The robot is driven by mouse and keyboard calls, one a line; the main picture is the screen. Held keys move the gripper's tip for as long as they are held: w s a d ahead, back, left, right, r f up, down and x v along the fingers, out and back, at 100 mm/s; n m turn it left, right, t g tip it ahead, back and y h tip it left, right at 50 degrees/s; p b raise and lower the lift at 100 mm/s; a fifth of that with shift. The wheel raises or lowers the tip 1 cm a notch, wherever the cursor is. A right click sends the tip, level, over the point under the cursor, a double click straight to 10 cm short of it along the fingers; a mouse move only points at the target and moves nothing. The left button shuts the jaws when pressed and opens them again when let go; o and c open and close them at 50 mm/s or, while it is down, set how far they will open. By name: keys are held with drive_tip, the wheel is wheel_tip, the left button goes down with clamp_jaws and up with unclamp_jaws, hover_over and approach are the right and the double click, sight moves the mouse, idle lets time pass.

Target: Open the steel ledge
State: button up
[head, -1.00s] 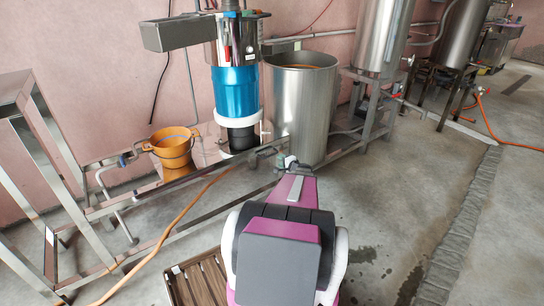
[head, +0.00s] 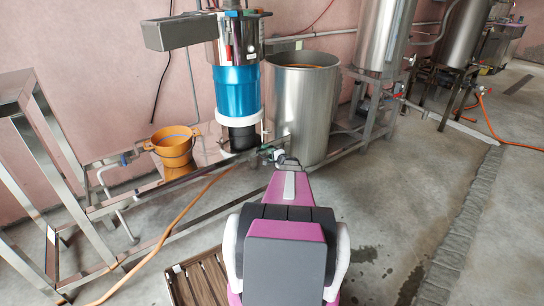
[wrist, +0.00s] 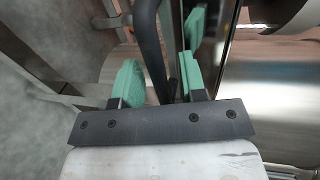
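The steel ledge (head: 208,158) is a low, shiny bench along the pink wall. An orange bucket and a blue machine stand on it. My gripper (head: 274,154) is at the ledge's front edge, beside the big steel drum (head: 303,115). In the wrist view, my gripper (wrist: 162,78) has its two green fingers apart. A dark curved bar (wrist: 149,45) runs between them, closer to the right finger. A gap shows on its left, and I cannot tell whether the right finger touches it. I cannot tell which part the bar belongs to.
The orange bucket (head: 173,150) and blue machine (head: 236,90) stand left of the drum. A steel frame (head: 45,150) is at the left. An orange hose (head: 165,238) crosses the floor. A slatted wooden pallet (head: 200,280) lies beside my base.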

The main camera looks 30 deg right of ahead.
clamp_jaws()
drive_tip(key=f+v, duration=0.2)
drive_tip(key=v, duration=0.8)
drive_tip(key=s+f+v, duration=0.1)
drive_tip(key=f+v, duration=0.1)
drive_tip(key=v, duration=0.8)
drive_tip(key=shift+d, duration=0.15)
drive_tip(key=shift+s, duration=0.15)
unclamp_jaws()
drive_tip(key=v, duration=1)
drive_tip(key=shift+s+d, duration=0.15)
drive_tip(key=shift+s, duration=0.2)
